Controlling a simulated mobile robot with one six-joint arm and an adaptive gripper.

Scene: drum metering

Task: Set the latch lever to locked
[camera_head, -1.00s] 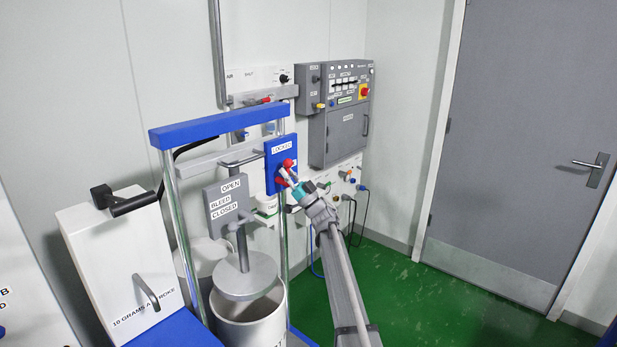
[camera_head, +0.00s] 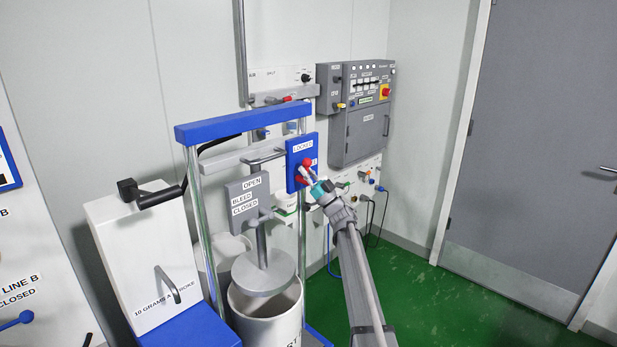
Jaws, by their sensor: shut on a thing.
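The latch lever (camera_head: 307,162) has a red knob and sits on a blue plate (camera_head: 292,174) on the press frame. The plate's upper label reads LOCKED; a lower label is mostly covered by my gripper and the lever. My gripper (camera_head: 305,173) reaches up from the lower right and is shut on the latch lever, near its red end. The fingertips hide part of the lever, so its exact angle is hard to tell.
A blue-topped frame (camera_head: 243,123) stands around a round plate (camera_head: 263,272) above an open drum (camera_head: 250,310). A grey OPEN/BLEED/CLOSED block (camera_head: 247,199) is left of the blue plate. A control cabinet (camera_head: 366,132) is behind; green floor (camera_head: 440,300) is clear at right.

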